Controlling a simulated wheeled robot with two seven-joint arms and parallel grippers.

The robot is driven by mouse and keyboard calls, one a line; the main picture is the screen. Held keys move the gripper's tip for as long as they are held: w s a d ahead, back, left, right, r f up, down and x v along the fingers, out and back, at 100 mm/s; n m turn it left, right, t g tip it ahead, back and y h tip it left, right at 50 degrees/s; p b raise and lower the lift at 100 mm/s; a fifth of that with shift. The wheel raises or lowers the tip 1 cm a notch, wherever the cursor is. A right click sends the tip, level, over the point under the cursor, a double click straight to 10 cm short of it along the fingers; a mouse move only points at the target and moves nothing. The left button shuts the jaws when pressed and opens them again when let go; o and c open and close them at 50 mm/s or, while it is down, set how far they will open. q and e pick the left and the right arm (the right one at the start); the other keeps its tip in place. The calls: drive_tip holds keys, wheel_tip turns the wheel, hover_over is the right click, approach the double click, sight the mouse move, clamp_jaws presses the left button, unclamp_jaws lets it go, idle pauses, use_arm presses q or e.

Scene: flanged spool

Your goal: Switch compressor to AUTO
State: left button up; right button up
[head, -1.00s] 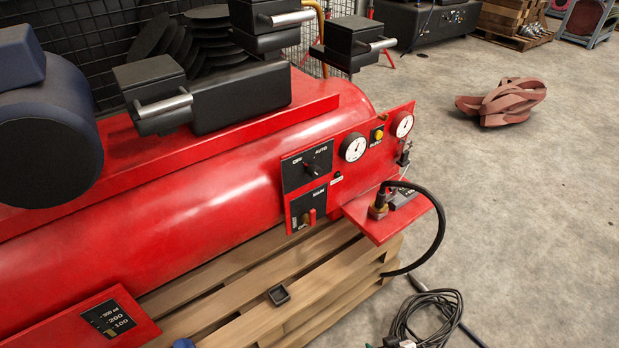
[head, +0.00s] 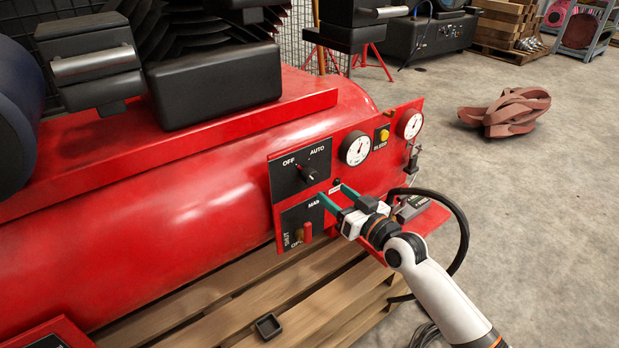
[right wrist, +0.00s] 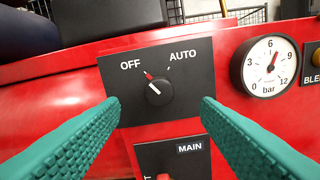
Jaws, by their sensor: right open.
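The red compressor (head: 190,185) carries a black OFF/AUTO plate on its front panel. The rotary selector knob (head: 307,174) sits on that plate; it also shows in the right wrist view (right wrist: 158,91). Its red pointer tilts up and left, toward OFF. My right gripper (head: 333,192) has teal fingers spread open and empty, in front of the panel just below and right of the knob. In the right wrist view the fingers (right wrist: 160,102) flank the knob with clear gaps on both sides; I see no contact. My left gripper is in no view.
Below the selector is the MAIN plate with a red lever (head: 306,231). A white pressure gauge (head: 356,148) and yellow BLEED button (head: 384,135) lie to the right. A black hose (head: 464,225) loops beside my right arm. A wooden pallet (head: 240,310) lies underneath.

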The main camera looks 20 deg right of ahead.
sight(313, 178)
drive_tip(key=b+x, duration=0.1)
drive_tip(key=x, duration=0.8)
drive_tip(key=shift+w+f+b, duration=0.1)
drive_tip(key=shift+f+b, duration=0.05)
drive_tip(key=shift+b, duration=0.15)
drive_tip(key=shift+w+a, duration=0.2)
drive_tip(key=shift+w, duration=0.25)
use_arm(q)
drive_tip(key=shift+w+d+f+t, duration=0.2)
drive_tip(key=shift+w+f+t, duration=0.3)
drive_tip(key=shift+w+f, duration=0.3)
